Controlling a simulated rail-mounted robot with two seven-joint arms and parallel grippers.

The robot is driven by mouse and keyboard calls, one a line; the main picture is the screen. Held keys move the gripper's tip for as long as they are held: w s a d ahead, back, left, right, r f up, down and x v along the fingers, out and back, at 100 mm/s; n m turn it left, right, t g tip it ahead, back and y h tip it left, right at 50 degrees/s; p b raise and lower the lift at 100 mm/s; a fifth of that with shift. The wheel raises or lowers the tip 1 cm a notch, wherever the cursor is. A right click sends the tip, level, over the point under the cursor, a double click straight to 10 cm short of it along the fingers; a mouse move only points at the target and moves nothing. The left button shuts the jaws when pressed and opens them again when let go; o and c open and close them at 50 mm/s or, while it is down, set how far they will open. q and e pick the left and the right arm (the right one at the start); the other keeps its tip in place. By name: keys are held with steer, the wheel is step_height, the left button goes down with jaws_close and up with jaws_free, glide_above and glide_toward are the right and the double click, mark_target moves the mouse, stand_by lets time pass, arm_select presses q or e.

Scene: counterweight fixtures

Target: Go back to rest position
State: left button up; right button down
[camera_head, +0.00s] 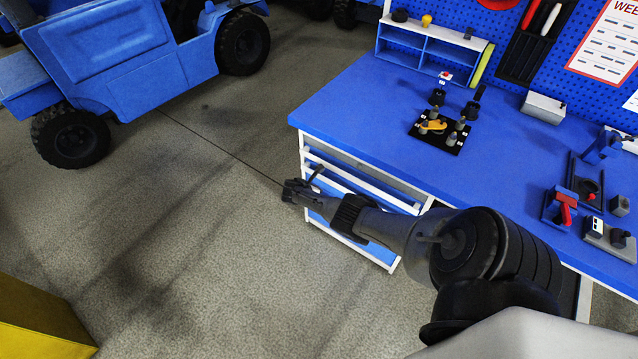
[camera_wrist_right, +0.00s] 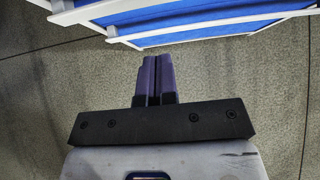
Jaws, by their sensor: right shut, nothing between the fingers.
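My right arm reaches in from the lower right in the head view. Its gripper (camera_head: 290,191) is in the air over the floor, in front of the drawer side of the blue workbench (camera_head: 345,110). In the right wrist view the two fingers (camera_wrist_right: 154,80) are together, with nothing between them. The bench's white frame and blue drawers (camera_wrist_right: 200,32) lie just beyond the fingertips in that view. My left gripper is not in view.
On the bench stand a black fixture plate with pegs (camera_head: 440,133), a blue shelf (camera_head: 428,48), a grey box (camera_head: 543,107) and a red-handled clamp (camera_head: 565,205). A blue vehicle (camera_head: 110,60) is at upper left, a yellow block (camera_head: 40,320) at lower left. The floor between is clear.

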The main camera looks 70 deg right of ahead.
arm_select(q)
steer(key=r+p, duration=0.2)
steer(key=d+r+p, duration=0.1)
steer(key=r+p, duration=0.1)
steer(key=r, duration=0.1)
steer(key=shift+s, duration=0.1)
arm_select(e)
steer(key=v, duration=0.6)
steer(key=shift+d+r, duration=0.2)
steer(key=shift+r, duration=0.15)
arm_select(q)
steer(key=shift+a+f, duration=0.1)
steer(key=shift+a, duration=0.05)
arm_select(e)
steer(key=shift+a, duration=0.1)
